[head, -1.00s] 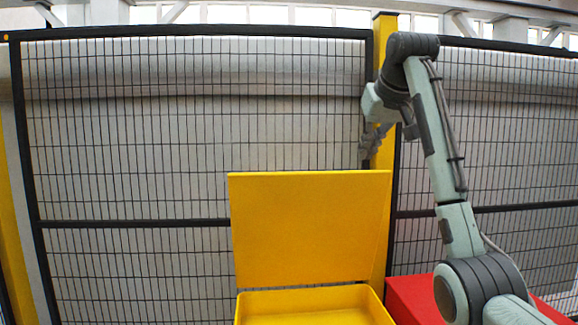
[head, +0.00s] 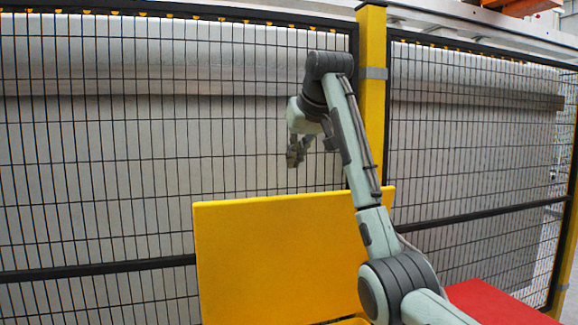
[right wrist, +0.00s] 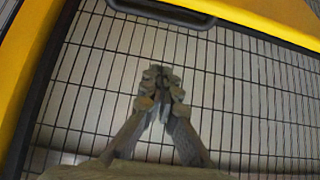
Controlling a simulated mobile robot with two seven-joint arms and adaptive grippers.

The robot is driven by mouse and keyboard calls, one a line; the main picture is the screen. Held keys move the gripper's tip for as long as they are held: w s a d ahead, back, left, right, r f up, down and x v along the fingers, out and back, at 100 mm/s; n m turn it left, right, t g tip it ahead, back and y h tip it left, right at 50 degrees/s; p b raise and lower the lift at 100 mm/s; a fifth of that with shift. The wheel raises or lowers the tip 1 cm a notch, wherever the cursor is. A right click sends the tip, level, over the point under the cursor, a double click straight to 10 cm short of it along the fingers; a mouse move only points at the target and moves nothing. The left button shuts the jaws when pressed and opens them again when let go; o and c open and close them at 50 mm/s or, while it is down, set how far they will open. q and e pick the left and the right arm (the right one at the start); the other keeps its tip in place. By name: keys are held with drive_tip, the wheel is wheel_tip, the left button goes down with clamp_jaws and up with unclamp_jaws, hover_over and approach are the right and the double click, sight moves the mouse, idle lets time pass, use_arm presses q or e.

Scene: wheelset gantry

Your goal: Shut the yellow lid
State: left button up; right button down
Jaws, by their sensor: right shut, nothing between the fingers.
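The yellow lid (head: 275,255) stands open and upright, its broad face towards me in the head view. Only a sliver of the yellow bin (head: 350,321) below it shows at the bottom edge. My right gripper (head: 296,152) is above the lid's top edge, near the middle of its width, apart from it in the picture. How far behind or in front of the lid it is, I cannot tell. In the right wrist view its fingers (right wrist: 160,82) are shut together and empty, with fence mesh beyond them. My left gripper is not in view.
A black mesh fence (head: 100,150) with a yellow post (head: 371,90) stands behind the lid. A red surface (head: 490,300) lies at the lower right. In the right wrist view, a dark handle-like bar (right wrist: 165,12) and a yellow surface (right wrist: 275,14) show at the top.

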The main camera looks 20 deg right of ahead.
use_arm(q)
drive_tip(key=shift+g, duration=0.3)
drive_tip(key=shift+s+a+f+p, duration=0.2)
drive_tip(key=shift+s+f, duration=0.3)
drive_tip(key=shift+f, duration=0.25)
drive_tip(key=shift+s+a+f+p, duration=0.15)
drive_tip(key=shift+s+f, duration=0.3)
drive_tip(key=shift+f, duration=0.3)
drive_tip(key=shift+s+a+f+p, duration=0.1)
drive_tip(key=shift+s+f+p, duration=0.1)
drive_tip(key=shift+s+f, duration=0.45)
use_arm(e)
drive_tip(key=shift+w+f, duration=0.35)
drive_tip(key=shift+f, duration=0.95)
drive_tip(key=shift+w+f, duration=0.35)
drive_tip(key=shift+f, duration=0.9)
drive_tip(key=shift+w+f, duration=0.35)
drive_tip(key=shift+f, duration=0.95)
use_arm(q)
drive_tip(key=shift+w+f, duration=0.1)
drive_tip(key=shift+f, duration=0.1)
